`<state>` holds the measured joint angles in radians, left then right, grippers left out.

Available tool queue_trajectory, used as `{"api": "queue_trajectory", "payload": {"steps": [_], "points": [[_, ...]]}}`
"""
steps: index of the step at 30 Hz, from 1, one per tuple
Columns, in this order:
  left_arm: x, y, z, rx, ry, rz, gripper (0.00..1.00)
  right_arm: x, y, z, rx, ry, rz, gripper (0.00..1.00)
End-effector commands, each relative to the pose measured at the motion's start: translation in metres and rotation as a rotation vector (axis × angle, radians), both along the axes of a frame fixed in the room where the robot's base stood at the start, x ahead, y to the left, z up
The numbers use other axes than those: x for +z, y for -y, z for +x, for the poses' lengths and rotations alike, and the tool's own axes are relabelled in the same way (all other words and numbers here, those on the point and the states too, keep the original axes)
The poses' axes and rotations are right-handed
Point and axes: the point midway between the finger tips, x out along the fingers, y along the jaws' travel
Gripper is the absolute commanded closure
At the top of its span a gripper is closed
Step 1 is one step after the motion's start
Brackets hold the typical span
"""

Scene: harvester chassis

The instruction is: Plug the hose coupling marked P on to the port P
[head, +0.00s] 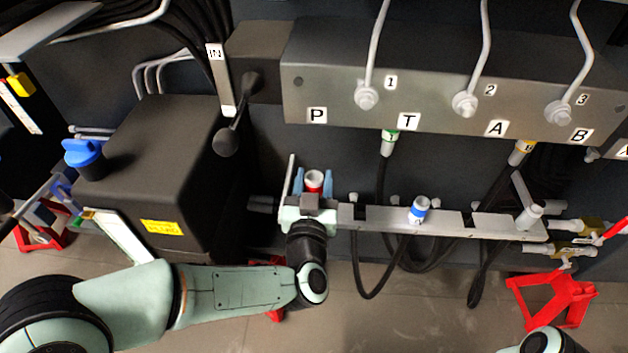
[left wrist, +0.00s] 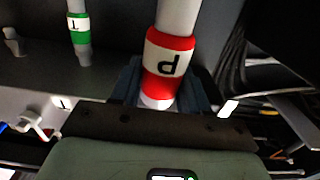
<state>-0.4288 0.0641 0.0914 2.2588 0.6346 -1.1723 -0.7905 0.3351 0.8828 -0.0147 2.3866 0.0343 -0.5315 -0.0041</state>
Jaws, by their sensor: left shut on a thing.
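My left gripper (head: 313,184) is shut on the P hose coupling (head: 314,178), which has a red and white band. In the left wrist view the coupling (left wrist: 170,62) sits between the fingers, its letter P upside down. In the head view it is below the valve block (head: 440,90), under the plate marked P (head: 317,115). The port P itself is hidden in the head view by the block. A grey cylinder continues from the band to the top of the left wrist view; I cannot tell whether the coupling touches the port. My right gripper is out of view.
A blue-banded coupling (head: 419,210) stands on the grey rail (head: 385,219). A black tank (head: 160,160) is at left. Hoses loop below the rail; a red stand (head: 553,296) is lower right.

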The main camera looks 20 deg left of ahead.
Motion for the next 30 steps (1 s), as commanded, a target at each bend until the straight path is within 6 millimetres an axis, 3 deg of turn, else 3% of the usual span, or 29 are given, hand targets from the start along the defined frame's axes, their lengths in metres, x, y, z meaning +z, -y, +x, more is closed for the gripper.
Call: {"api": "queue_trajectory", "payload": {"steps": [6, 17, 30], "points": [[-0.019, 0.0, 0.001, 0.0, 0.002, -0.001, 1.0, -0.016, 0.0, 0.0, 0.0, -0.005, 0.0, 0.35], [-0.019, 0.0, 0.002, 0.001, 0.003, -0.001, 1.0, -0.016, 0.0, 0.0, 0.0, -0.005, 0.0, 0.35], [-0.019, -0.008, 0.047, 0.002, 0.004, 0.0, 1.0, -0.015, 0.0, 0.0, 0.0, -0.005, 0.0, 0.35]]}}
